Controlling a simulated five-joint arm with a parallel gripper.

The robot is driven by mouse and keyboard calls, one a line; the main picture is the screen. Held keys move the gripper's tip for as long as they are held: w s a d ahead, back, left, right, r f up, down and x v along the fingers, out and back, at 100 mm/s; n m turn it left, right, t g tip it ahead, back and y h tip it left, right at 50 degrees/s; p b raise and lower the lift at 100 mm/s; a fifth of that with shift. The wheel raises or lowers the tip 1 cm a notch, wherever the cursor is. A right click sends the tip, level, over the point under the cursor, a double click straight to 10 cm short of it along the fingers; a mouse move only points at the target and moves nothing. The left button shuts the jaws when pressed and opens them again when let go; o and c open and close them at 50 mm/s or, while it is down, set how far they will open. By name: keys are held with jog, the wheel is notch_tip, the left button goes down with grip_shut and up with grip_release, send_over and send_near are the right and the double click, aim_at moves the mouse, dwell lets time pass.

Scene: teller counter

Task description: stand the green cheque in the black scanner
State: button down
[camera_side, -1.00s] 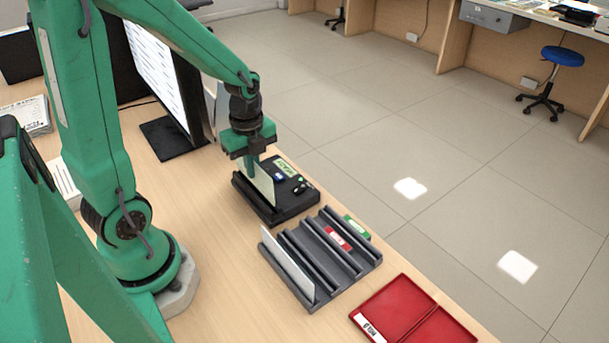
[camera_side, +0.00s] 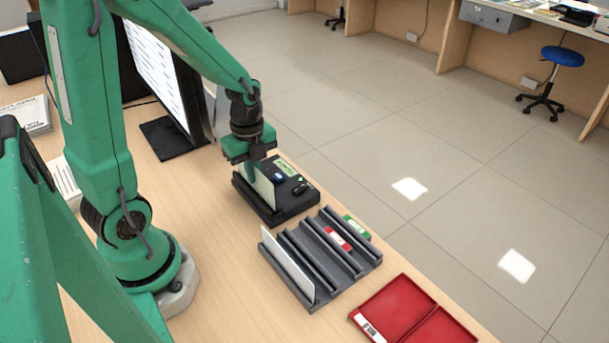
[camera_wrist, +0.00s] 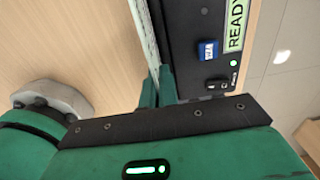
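The cheque (camera_side: 265,187) is a thin, pale greenish sheet standing upright at the slot of the black scanner (camera_side: 295,206). In the wrist view the cheque (camera_wrist: 146,32) shows edge-on, running along the left side of the scanner (camera_wrist: 183,38). The cheque's lower edge is hidden in the scanner.
A grey slotted rack (camera_side: 335,283) with a white card (camera_side: 287,265) stands just in front of the scanner. A red tray (camera_side: 395,309) lies at the counter's front right. A monitor (camera_side: 160,70) stands behind left. Bare counter lies left of the rack.

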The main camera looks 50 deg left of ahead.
jog(key=shift+f, duration=1)
jog(key=c, duration=1.6)
grip_release()
jog(key=shift+r, duration=0.1)
jog(key=shift+r, duration=3.45)
